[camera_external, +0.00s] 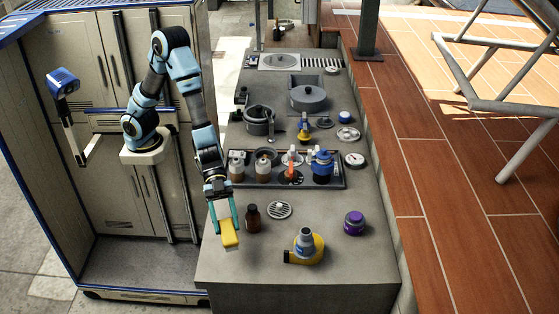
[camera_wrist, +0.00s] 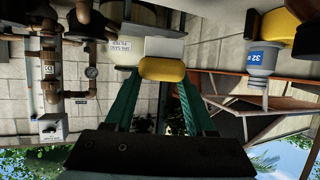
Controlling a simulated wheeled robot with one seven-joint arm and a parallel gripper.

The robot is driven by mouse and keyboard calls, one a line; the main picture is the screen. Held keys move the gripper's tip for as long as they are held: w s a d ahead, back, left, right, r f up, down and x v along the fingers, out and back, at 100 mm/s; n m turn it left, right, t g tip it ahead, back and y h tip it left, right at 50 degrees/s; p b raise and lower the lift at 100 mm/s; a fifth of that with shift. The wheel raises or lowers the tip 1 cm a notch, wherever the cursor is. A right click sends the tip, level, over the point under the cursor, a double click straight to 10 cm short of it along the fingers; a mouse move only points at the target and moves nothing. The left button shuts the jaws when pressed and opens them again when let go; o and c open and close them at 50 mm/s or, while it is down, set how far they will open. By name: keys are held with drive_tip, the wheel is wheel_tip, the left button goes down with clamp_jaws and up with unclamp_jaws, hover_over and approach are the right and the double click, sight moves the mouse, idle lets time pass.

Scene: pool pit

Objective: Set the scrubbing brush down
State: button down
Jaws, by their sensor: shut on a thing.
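The scrubbing brush (camera_external: 229,235) has a yellow body. In the wrist view the brush (camera_wrist: 162,69) shows its yellow body between the fingertips, with a pale block, likely its bristles, beyond it. My gripper (camera_external: 222,222) has teal fingers and is shut on the brush. In the wrist view my gripper (camera_wrist: 158,80) has one finger on each side of it. The brush is at the left edge of the grey counter (camera_external: 300,279), near its front left part. I cannot tell whether it touches the counter.
A brown bottle (camera_external: 252,219) stands just right of my gripper. A round drain grate (camera_external: 279,210), a yellow tape-like item with a grey bottle (camera_external: 305,243) and a purple jar (camera_external: 354,223) are farther right. The front counter strip is clear.

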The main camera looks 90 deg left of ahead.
drive_tip(key=shift+r, duration=0.6)
drive_tip(key=shift+w+r, duration=0.3)
drive_tip(key=w+a+r+n+t+y+p, duration=0.35)
drive_tip(key=w+a+n, duration=0.2)
drive_tip(key=w, duration=0.25)
drive_tip(key=w+a+r+n+t+y+p, duration=0.2)
drive_tip(key=w+a+r+n+t+y, duration=0.3)
drive_tip(key=w, duration=0.3)
drive_tip(key=w+a+f+n+y+p, duration=0.1)
drive_tip(key=w+a+n+y+p, duration=0.2)
drive_tip(key=a+n+y, duration=0.95)
drive_tip(key=s+a+f+n+g+y+p, duration=0.1)
drive_tip(key=s+a+n+g+y, duration=0.1)
drive_tip(key=s+a+g, duration=0.5)
drive_tip(key=s+a+f+n+y+p, duration=0.25)
drive_tip(key=s+a, duration=0.25)
drive_tip(key=a, duration=0.6)
drive_tip(key=shift+w+a+f+p, duration=0.15)
drive_tip(key=shift+f+p, duration=0.4)
drive_tip(key=shift+f, duration=1.65)
drive_tip(key=shift+a+f+p, duration=0.1)
drive_tip(key=shift+f+p, duration=0.45)
drive_tip(key=shift+f, duration=1.8)
